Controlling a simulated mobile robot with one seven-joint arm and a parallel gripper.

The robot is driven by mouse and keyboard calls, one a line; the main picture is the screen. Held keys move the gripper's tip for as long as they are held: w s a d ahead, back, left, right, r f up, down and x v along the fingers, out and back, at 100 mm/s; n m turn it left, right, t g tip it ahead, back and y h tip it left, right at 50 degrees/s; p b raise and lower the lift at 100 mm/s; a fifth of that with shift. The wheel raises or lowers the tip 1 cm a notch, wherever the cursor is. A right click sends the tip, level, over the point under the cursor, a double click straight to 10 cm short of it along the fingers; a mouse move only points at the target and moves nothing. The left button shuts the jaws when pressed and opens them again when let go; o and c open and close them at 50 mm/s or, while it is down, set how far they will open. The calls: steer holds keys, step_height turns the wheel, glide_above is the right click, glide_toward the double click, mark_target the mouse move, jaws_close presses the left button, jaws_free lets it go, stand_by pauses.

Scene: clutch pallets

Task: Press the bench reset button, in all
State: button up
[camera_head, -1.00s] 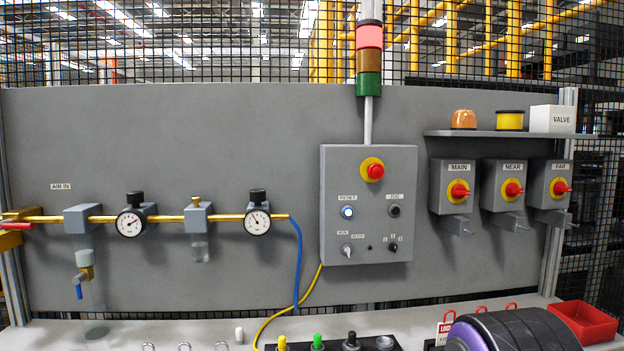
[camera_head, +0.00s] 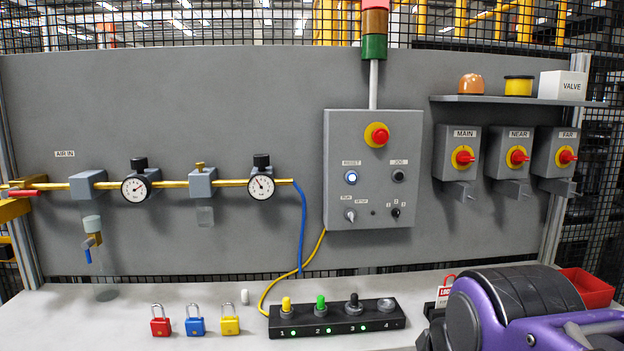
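The reset button (camera_head: 351,177) is a round, lit white-blue button under a RESET label. It is on the left side of the grey control box (camera_head: 340,215) on the back panel. A red emergency-stop button on a yellow ring (camera_head: 377,135) sits above it, and a dark JOG button (camera_head: 398,176) is to its right. Nothing covers the reset button. My purple and black arm fills the lower right corner, well below and right of the box. My gripper's fingers do not show.
A black strip (camera_head: 336,328) with numbered switches lies on the bench (camera_head: 130,333). Red (camera_head: 160,327), blue (camera_head: 195,327) and yellow (camera_head: 229,326) padlocks lie to its left. A red bin (camera_head: 588,290) is behind my arm. MAIN, NEAR and FAR switches (camera_head: 464,157) hang at right.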

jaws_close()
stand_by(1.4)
